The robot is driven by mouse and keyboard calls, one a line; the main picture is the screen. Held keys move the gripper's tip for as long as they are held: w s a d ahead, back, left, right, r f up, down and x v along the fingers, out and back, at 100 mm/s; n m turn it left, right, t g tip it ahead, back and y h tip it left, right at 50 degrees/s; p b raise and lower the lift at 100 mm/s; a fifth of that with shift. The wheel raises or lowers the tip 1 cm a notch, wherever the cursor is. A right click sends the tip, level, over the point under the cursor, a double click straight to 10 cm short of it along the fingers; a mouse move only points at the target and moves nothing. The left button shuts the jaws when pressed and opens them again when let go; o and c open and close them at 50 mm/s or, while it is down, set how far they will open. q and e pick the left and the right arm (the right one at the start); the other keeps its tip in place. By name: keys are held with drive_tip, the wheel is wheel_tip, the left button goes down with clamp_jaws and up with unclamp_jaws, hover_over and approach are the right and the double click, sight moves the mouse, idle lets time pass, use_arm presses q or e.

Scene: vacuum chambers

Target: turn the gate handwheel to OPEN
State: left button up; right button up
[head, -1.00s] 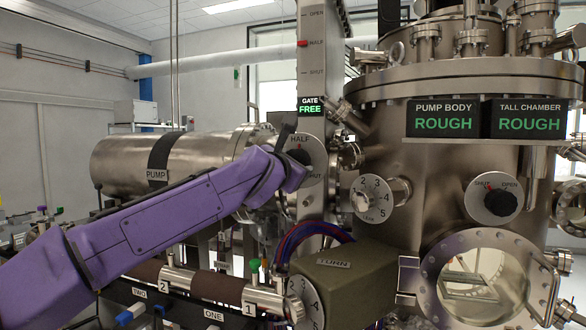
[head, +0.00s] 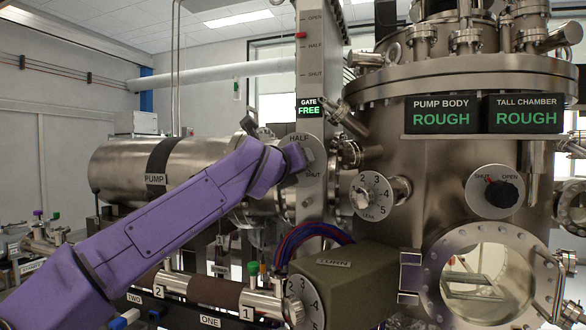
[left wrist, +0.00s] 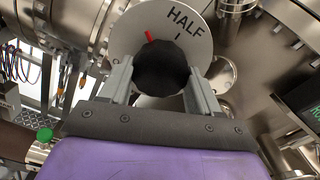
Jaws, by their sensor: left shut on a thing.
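The gate handwheel's round dial plate (head: 300,138) faces me on the gate column, with HALF at its top and SHUT at its lower right. My left gripper (head: 298,158) is on the wheel and hides it in the head view. In the left wrist view, both fingers are shut on the black knob (left wrist: 162,68). Its red pointer (left wrist: 150,36) stands a little left of the HALF tick, on the side away from SHUT. On the column scale, the red marker (head: 301,35) sits between HALF and OPEN. The gate display (head: 309,107) reads FREE. My right gripper is not in view.
The pump cylinder (head: 125,165) lies behind my left arm. A numbered leak dial (head: 371,196) and the tall chamber (head: 435,170) stand close on the right. Below are the green TURN box (head: 350,285) and looped hoses (head: 315,232).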

use_arm(q)
drive_tip(key=shift+r+n+b, duration=0.15)
drive_tip(key=shift+n+b, duration=1.65)
drive_tip(key=shift+n, duration=6.1)
drive_tip(key=o, duration=1.1)
drive_tip(key=shift+c, duration=0.2)
drive_tip(key=b+v, duration=0.8)
drive_tip(key=v, duration=0.2)
drive_tip(key=shift+s+b, duration=0.25)
drive_tip(key=shift+b, duration=0.05)
